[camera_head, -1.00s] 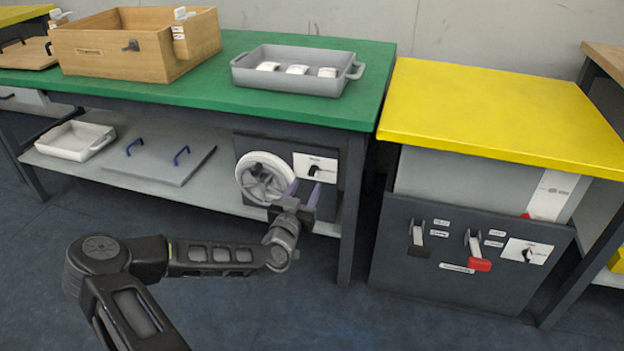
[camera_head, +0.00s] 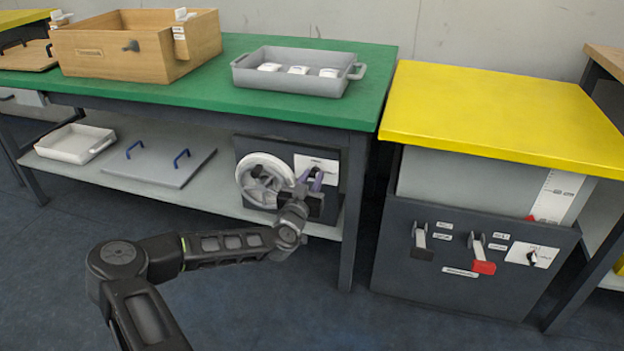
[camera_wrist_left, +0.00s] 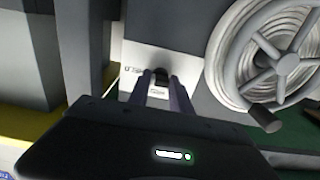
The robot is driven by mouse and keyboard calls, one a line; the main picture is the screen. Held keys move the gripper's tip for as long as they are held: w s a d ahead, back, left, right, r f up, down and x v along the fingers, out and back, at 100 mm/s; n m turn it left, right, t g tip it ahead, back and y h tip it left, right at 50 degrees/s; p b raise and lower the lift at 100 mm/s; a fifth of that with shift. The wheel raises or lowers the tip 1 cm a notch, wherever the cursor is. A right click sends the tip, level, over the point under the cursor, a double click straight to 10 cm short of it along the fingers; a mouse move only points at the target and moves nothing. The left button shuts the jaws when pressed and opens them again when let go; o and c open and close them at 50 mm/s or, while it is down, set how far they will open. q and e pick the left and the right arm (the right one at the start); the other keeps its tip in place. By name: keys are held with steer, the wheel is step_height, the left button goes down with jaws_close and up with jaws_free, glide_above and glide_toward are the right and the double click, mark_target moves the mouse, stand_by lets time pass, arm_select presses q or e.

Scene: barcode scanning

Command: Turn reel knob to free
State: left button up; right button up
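The reel knob is a small dark knob (camera_wrist_left: 161,76) on a white label plate (camera_head: 331,164), on the dark panel under the green table. In the left wrist view the plate (camera_wrist_left: 133,55) is seen rotated. My left gripper (camera_head: 311,178) is at the plate, its two purple-grey fingers pointing at the knob. In the left wrist view the fingers (camera_wrist_left: 161,84) are apart, one on each side of the knob; I cannot see clear contact. The fingers partly hide the knob in the head view. The white reel (camera_head: 262,181) sits beside the plate. My right gripper is not in view.
The reel's crank handle (camera_wrist_left: 266,118) sticks out near my left gripper. A table leg (camera_head: 352,215) stands right of the panel. A grey cabinet (camera_head: 400,270) with levers and another knob (camera_head: 532,257) stands further right. The floor in front is clear.

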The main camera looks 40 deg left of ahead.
arm_select(q)
jaws_close()
stand_by(0.3)
steer(key=shift+r+n+p, duration=0.2)
steer(key=shift+n+p, duration=0.7)
steer(key=shift+p, duration=0.05)
steer(key=shift+f+n+p, duration=0.1)
steer(key=shift+n+p, duration=0.35)
steer(key=shift+n, duration=0.75)
steer(key=n, duration=0.3)
steer(key=shift+f+n, duration=0.1)
steer(key=shift+n, duration=0.3)
steer(key=n, duration=0.3)
steer(key=shift+n+p, duration=0.3)
steer(key=n, duration=0.6)
steer(key=shift+n, duration=0.3)
